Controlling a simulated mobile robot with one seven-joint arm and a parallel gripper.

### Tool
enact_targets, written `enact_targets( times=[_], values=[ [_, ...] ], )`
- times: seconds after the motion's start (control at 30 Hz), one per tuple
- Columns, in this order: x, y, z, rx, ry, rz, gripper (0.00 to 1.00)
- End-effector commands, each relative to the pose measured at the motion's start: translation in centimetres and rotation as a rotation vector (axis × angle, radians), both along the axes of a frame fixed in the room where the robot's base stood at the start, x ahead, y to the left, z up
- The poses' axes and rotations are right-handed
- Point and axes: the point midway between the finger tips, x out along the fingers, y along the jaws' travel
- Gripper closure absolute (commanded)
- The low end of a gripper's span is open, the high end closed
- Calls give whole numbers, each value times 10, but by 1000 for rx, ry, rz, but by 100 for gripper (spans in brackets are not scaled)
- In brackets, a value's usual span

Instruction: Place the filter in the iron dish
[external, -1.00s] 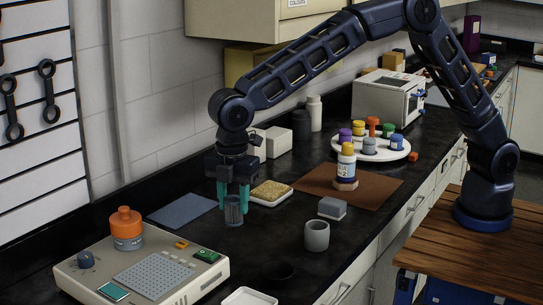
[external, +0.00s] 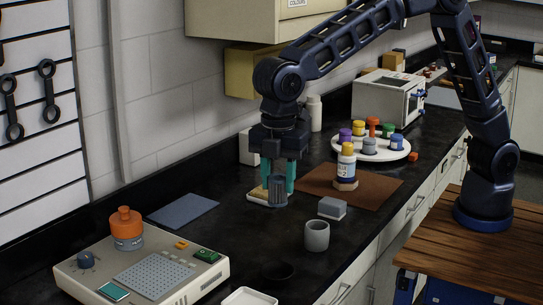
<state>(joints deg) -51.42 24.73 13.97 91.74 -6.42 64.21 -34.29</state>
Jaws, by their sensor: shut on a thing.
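My gripper (external: 278,186) has teal fingers and is shut on a grey, ribbed cylinder, which looks like the filter (external: 278,193). It holds the filter upright at the right side of a shallow white tray with tan, grainy contents (external: 256,197), partly covering the tray from view. I cannot tell how far the filter is above the counter. A black round dish (external: 278,271), probably the iron dish, lies on the dark counter near the front, well in front of my gripper. It is hard to make out against the counter.
A grey cup (external: 316,236) and a grey block (external: 332,208) stand to the right of the filter. A bottle (external: 346,164) stands on a brown mat (external: 385,193). A beige device (external: 205,274) with an orange-capped jar (external: 126,230) is at left. A white tray (external: 249,299) sits at the front edge.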

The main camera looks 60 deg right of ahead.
Motion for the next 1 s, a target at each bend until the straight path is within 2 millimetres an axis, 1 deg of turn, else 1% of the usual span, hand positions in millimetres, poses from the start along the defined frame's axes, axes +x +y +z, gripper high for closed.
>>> enact_targets(
  times=[0.6, 0.73, 1.0],
  values=[
    [-1, 0, -128, -3, 1, 0, 89],
    [-1, 0, -144, -2, 1, 0, 89],
    [0, 0, -160, -2, 1, 0, 89]
  ],
)
